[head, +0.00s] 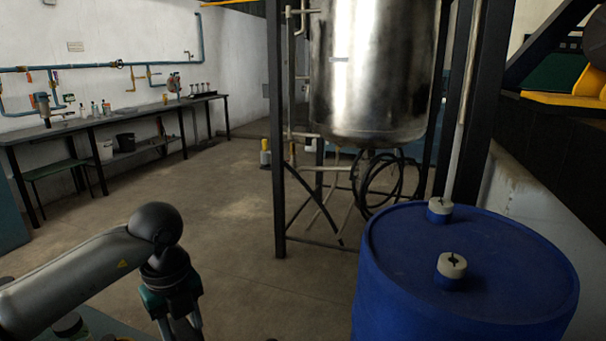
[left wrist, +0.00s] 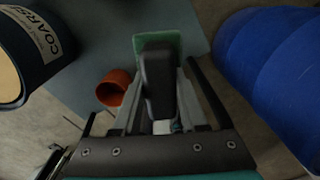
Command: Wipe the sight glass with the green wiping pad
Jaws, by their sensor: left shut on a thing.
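The green wiping pad (left wrist: 182,43) shows in the left wrist view with a black handle (left wrist: 158,75) over it. My left gripper (left wrist: 156,108) is shut on the pad's handle, with a finger on each side. In the head view my left gripper (head: 182,325) points down at the lower left, and its fingertips and the pad are cut off by the bottom edge. I cannot pick out the sight glass for certain; a steel tank (head: 375,70) with a thin vertical pipe (head: 290,75) on its left stands at the back. My right gripper is not in view.
A blue drum (head: 450,310) with two pale caps stands at right. In the left wrist view, an orange cup (left wrist: 115,86) and a dark container marked COARSE (left wrist: 55,42) are left of the pad. A long bench (head: 120,118) lines the wall. The middle floor is clear.

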